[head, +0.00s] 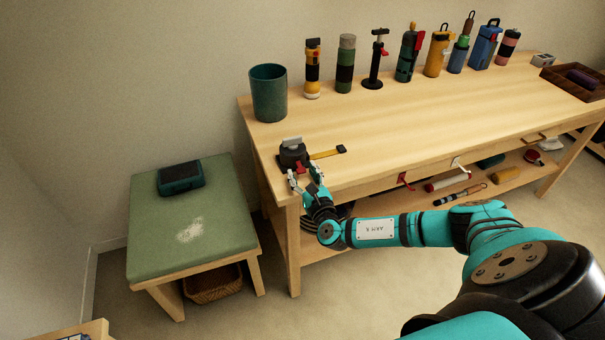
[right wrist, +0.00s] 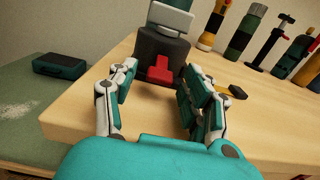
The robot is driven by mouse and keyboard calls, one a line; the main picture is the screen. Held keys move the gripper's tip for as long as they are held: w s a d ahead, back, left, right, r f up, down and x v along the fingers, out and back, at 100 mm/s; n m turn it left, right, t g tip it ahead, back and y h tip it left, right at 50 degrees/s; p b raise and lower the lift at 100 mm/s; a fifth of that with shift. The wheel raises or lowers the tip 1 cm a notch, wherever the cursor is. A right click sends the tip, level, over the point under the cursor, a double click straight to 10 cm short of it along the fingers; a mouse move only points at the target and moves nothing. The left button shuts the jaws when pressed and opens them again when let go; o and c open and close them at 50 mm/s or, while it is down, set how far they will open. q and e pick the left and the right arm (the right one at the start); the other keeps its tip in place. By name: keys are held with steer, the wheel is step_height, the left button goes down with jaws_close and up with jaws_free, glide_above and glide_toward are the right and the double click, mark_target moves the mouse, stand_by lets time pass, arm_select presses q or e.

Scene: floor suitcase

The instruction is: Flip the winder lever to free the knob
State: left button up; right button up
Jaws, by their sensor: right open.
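The winder (head: 293,155) is a dark block standing at the left front corner of the wooden bench. It has a light grey knob (right wrist: 171,19) on top and a red lever (right wrist: 160,72) low on the side facing my right gripper. My right gripper (head: 305,182) is open at the bench's front edge, beside the winder. In the right wrist view the gripper (right wrist: 158,88) has its fingers spread either side of the line to the red lever, with nothing between them. The lever looks apart from the fingers. My left gripper does not show.
A yellow strip with a black end (head: 327,153) lies right of the winder. A teal cup (head: 268,95) stands behind it. Several bottles and tools line the bench's back. A green-topped stool (head: 160,230) with a dark teal box (head: 181,178) stands left. The middle benchtop is clear.

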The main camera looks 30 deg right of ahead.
mark_target(300, 165)
steer(key=shift+w, duration=0.2)
jaws_close()
steer(key=shift+r+p, duration=0.2)
steer(key=shift+p, duration=0.35)
step_height(300, 165, up, 3)
steer(key=g+y+p, duration=0.1)
steer(key=g+p, duration=0.2)
steer(key=p, duration=0.6)
steer(key=g+p, duration=0.3)
steer(key=p, duration=0.7)
steer(key=shift+g+y+p, duration=0.3)
steer(key=shift+g+y, duration=0.1)
steer(key=shift+w+f+g+p, duration=0.15)
steer(key=shift+g+p, duration=0.25)
steer(key=shift+p, duration=0.55)
steer(key=shift+f, duration=0.1)
steer(key=shift+d, duration=0.1)
